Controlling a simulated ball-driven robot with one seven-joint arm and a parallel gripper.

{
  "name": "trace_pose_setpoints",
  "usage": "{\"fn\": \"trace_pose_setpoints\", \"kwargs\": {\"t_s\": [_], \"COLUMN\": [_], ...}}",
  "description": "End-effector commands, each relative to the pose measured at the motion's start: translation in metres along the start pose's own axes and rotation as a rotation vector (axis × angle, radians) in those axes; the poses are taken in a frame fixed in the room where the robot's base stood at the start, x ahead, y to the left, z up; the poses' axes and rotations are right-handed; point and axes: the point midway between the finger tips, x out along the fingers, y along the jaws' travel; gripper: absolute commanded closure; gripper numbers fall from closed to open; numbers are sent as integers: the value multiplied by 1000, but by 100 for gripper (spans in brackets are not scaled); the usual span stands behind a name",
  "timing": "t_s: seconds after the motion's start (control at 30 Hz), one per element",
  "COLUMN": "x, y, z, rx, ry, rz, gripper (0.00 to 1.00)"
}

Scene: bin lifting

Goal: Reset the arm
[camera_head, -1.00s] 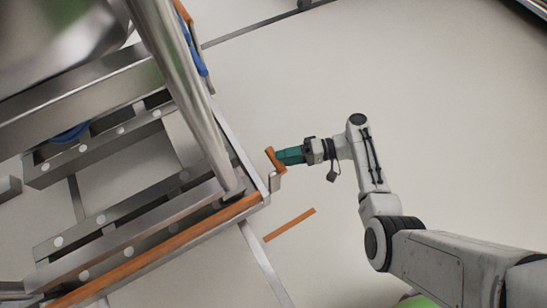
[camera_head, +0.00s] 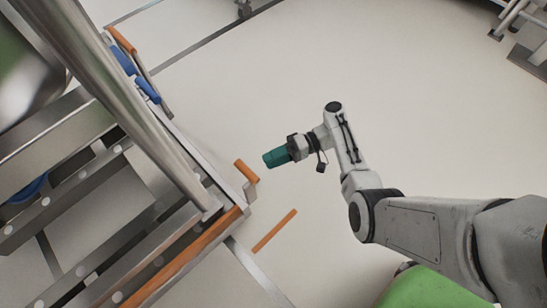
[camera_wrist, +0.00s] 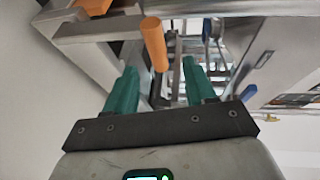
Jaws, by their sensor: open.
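My gripper (camera_head: 273,158) has teal fingers and is out at the end of my arm in the head view, to the right of a metal frame (camera_head: 185,205). It is apart from an orange handle (camera_head: 246,171) that sticks out from the frame's corner. In the wrist view my gripper (camera_wrist: 160,82) shows its two teal fingers spread apart with nothing held. The orange handle (camera_wrist: 153,42) shows beyond and between the fingers there.
An orange bar (camera_head: 274,231) shows below the handle. Blue parts (camera_head: 147,88) sit along the frame's upper edge. Light floor (camera_head: 270,80) lies open above and right of my arm. Metal equipment (camera_head: 525,50) stands at the top right.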

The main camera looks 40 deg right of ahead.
Motion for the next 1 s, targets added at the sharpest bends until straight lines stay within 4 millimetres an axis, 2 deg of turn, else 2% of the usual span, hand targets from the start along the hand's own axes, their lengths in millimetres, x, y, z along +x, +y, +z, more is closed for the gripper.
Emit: {"fn": "trace_pose_setpoints", "kwargs": {"t_s": [0.37,0.43,0.6,0.77,0.87,1.0], "x": [0,4,11,6,-5,-27], "y": [0,4,23,34,30,12], "z": [1,9,51,96,121,146], "rx": [0,2,3,-20,-53,-120], "ry": [-2,-28,-151,-268,-320,-344], "rz": [2,40,250,521,706,945], "gripper": [45,45,45,45,45,45]}}
